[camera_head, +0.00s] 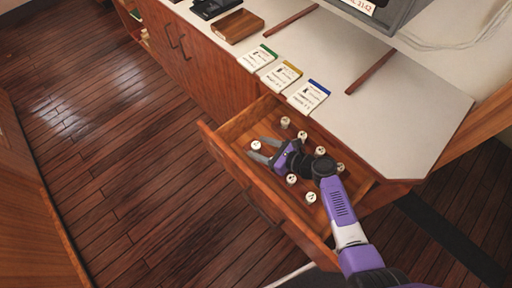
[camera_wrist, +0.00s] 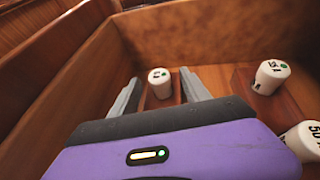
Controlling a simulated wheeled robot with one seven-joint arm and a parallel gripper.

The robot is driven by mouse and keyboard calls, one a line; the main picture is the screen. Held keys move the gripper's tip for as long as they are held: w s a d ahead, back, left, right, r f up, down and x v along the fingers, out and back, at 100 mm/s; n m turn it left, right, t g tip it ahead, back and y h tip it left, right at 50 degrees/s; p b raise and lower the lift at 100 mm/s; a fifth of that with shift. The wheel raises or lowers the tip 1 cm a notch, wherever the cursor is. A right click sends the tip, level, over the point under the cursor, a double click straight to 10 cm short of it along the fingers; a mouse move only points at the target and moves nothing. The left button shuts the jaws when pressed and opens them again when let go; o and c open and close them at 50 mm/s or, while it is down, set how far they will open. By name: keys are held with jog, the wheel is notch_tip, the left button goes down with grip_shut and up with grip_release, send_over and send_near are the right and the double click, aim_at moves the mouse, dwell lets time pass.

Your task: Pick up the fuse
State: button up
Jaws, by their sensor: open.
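Several small white cylindrical fuses stand in an open wooden drawer (camera_head: 209,137). One fuse (camera_head: 256,145) stands at the drawer's left end, and in the wrist view a fuse (camera_wrist: 159,83) stands between and just beyond my two finger tips. My gripper (camera_head: 262,150) is open and low inside the drawer, its grey fingers pointing at that fuse. In the wrist view the fingers (camera_wrist: 160,95) lie to either side with a gap around the fuse. Its label is too small to read. The purple gripper body hides part of the drawer floor.
Other fuses stand close by, one right of the fingers (camera_wrist: 270,76) and one at the right edge (camera_wrist: 306,140). Drawer walls enclose the gripper. Three cards with green, yellow and blue edges, the blue one nearest (camera_head: 308,96), lie on the white counter (camera_head: 400,120) above.

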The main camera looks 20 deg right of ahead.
grip_shut()
jog(key=shift+r, duration=0.1)
dwell(0.3)
